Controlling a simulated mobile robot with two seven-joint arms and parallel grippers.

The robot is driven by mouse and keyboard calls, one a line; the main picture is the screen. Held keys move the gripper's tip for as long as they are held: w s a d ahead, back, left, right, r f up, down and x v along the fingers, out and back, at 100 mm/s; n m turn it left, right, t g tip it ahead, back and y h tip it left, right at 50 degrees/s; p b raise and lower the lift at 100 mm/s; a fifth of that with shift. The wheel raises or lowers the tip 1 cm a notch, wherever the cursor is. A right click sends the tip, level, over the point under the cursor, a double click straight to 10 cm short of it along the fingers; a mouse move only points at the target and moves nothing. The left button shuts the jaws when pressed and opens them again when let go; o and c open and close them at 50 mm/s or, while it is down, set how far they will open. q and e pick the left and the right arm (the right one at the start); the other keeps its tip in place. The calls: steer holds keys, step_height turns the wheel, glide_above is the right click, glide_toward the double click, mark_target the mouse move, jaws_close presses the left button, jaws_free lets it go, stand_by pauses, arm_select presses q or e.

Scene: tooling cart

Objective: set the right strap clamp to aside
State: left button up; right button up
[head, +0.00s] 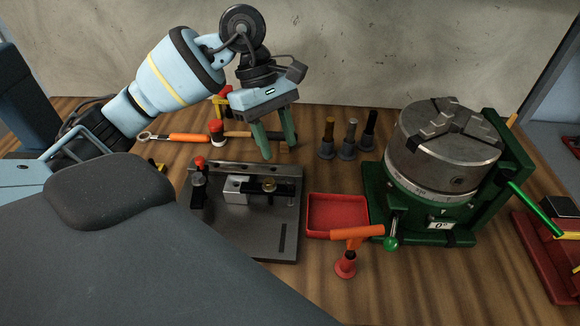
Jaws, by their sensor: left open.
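A dark fixture plate (258,239) lies on the wooden bench, left of the middle. A light grey block (235,188) sits on it. The right strap clamp (282,189), a black bar with a brass-coloured nut, lies lengthwise to the right of the block; its left end seems to reach the block, but I cannot tell if it rests on it. A post with a red knob (199,163) stands at the plate's left. My left gripper (278,152), with green fingers, is open and empty above and behind the right strap clamp. My right gripper is not in view.
A red tray (337,216) is right of the plate, with a red-orange T-handle tool (347,262) in front. A chuck (444,150) on a green base stands right.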

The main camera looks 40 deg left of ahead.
mark_target(290, 179)
arm_select(q)
steer(key=x, duration=0.7)
steer(key=shift+w+d+f+p, duration=0.1)
steer(key=shift+d+f+p, duration=0.05)
steer(key=shift+p, duration=0.15)
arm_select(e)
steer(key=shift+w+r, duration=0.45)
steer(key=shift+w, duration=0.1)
arm_select(q)
steer(key=shift+c, duration=0.3)
jaws_close()
